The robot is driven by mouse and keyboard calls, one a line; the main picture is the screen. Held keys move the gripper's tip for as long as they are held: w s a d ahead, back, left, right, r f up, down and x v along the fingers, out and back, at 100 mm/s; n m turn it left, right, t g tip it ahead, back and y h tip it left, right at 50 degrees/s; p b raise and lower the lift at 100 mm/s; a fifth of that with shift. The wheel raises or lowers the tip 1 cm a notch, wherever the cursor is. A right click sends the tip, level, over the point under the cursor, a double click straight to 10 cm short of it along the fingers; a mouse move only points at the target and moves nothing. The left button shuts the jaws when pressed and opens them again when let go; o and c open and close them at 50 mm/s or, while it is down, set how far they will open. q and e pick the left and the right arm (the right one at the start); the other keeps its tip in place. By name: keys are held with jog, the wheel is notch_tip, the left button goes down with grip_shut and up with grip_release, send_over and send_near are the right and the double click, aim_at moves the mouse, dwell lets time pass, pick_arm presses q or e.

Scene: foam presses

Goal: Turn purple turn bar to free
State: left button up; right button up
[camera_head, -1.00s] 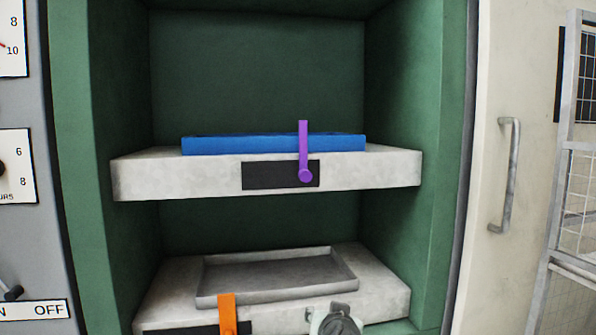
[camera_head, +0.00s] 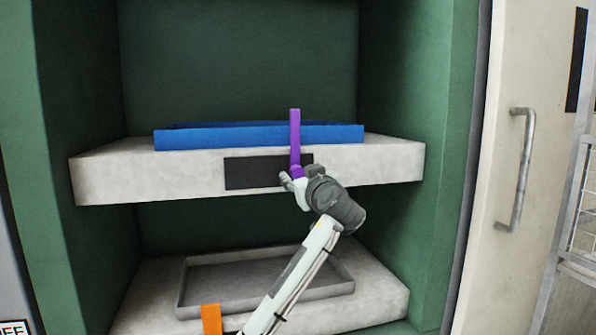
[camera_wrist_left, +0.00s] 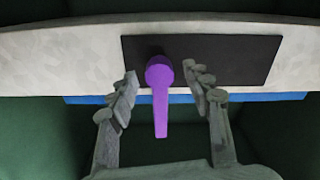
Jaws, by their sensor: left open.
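The purple turn bar (camera_head: 295,138) stands upright on the black plate (camera_head: 250,172) at the front of the upper shelf. Its upper end rises in front of the blue tray (camera_head: 225,138). My left gripper (camera_head: 292,180) is at the bar's lower, pivot end, which its fingers partly hide. In the left wrist view, which is upside down, the purple bar (camera_wrist_left: 160,105) lies between the two spread fingers of my open left gripper (camera_wrist_left: 161,76). A gap shows on both sides of the bar. My right gripper is not in view.
The upper shelf (camera_head: 120,175) sits in a green cabinet. Below it, a lower shelf (camera_head: 385,298) carries a grey tray (camera_head: 345,287) and an orange bar (camera_head: 211,318). A cream door with a metal handle (camera_head: 522,170) stands at the right.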

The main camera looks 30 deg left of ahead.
pick_arm(q)
jog(key=shift+x, duration=1.1)
jog(key=shift+c, duration=0.2)
grip_shut()
